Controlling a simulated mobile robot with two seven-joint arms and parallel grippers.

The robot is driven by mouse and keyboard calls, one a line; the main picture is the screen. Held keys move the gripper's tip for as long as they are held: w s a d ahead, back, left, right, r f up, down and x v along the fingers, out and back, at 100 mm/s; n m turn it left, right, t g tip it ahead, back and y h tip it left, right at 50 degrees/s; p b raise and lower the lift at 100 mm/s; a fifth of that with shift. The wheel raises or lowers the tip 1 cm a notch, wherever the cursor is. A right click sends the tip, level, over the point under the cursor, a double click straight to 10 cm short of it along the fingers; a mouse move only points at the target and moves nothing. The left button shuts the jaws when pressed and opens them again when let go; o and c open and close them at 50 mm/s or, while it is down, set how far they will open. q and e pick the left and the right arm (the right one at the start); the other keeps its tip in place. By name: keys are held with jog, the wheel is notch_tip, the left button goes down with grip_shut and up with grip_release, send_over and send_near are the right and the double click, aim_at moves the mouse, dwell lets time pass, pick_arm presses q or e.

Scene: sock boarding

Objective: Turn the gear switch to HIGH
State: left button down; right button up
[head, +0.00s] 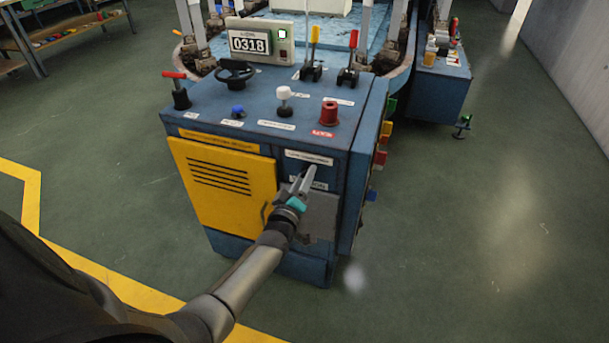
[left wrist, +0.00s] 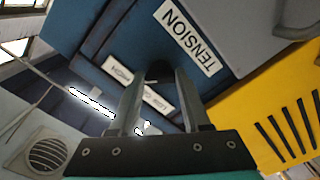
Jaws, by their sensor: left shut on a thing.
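The blue machine cabinet (head: 225,135) has a front panel with a long white gear label (head: 309,157) above a TENSION label (head: 320,185). My left gripper (head: 309,172) reaches the panel just below the gear label. In the left wrist view its fingers (left wrist: 160,78) are shut on a small dark part, the gear switch (left wrist: 158,70), at the panel between the two labels. The fingers hide most of the switch, so its setting cannot be read. The gear label (left wrist: 155,99) is partly covered by one finger. My right gripper is not in view.
A yellow vented door (head: 215,185) is left of the panel. On top are a red-handled lever (head: 178,92), a black handwheel (head: 235,72), a white knob (head: 285,97), a red button (head: 329,112) and a counter reading 0318 (head: 262,42). Open floor lies to the right.

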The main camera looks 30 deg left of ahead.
pick_arm(q)
jog(key=shift+m, duration=0.5)
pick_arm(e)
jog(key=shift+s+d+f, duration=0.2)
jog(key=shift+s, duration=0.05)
pick_arm(q)
jog(key=shift+c, duration=1.8)
grip_release()
jog(key=shift+s, duration=0.15)
jog(key=p+v, duration=0.5)
jog(key=v, duration=1)
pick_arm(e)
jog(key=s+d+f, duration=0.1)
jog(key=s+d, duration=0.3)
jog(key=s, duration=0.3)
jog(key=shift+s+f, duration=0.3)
